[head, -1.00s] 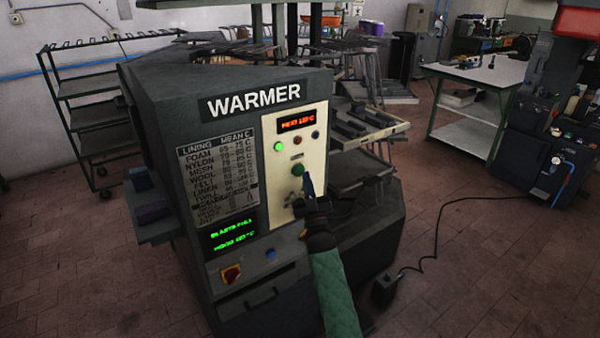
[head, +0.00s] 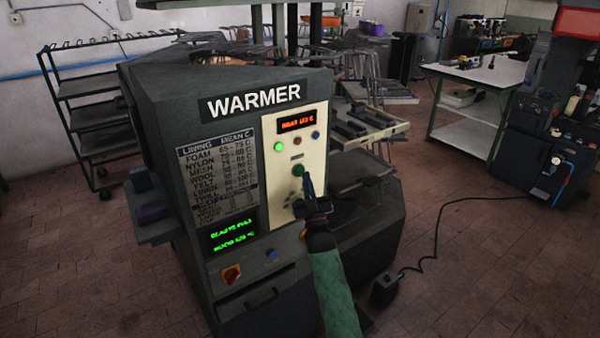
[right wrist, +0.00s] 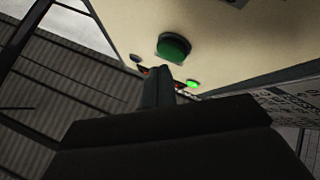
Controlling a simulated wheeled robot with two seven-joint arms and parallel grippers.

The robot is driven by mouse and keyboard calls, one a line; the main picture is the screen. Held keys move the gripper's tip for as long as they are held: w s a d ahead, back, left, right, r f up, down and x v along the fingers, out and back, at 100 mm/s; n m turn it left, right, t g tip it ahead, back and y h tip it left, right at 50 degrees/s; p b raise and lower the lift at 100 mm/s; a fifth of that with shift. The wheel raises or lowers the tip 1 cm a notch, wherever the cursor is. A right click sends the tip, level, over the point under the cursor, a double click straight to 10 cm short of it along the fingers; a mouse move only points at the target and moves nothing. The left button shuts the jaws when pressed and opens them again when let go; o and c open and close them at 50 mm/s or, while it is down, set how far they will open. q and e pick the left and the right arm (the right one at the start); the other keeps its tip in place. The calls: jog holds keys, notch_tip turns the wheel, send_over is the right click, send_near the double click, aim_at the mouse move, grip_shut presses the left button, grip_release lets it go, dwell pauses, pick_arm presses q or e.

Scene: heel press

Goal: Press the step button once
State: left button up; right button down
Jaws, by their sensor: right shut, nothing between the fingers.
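The green step button (head: 298,170) sits on the cream control panel (head: 270,190) of the dark warmer cabinet (head: 165,110), below a row of small lamps. It also shows in the right wrist view (right wrist: 174,47) as a round green knob standing out from the panel. My right gripper (head: 308,182) is shut and empty, its fingertips just right of and below the button in the head view. In the right wrist view the closed fingers (right wrist: 159,85) point toward the panel near the button, and a small gap shows between them. My left gripper is not in view.
A red display (head: 297,125) and a lit green lamp (head: 279,147) are above the button. A red rotary switch (head: 231,273) and a blue button (head: 271,254) sit on the lower ledge. A tray rack (head: 365,125) stands right of the panel. The floor at right holds a foot pedal (head: 384,289).

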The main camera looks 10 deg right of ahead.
jog(key=shift+w+a, duration=0.1)
jog(key=shift+w, duration=0.15)
dwell(0.6)
jog(key=shift+w+b, duration=0.2)
jog(key=shift+b, duration=0.1)
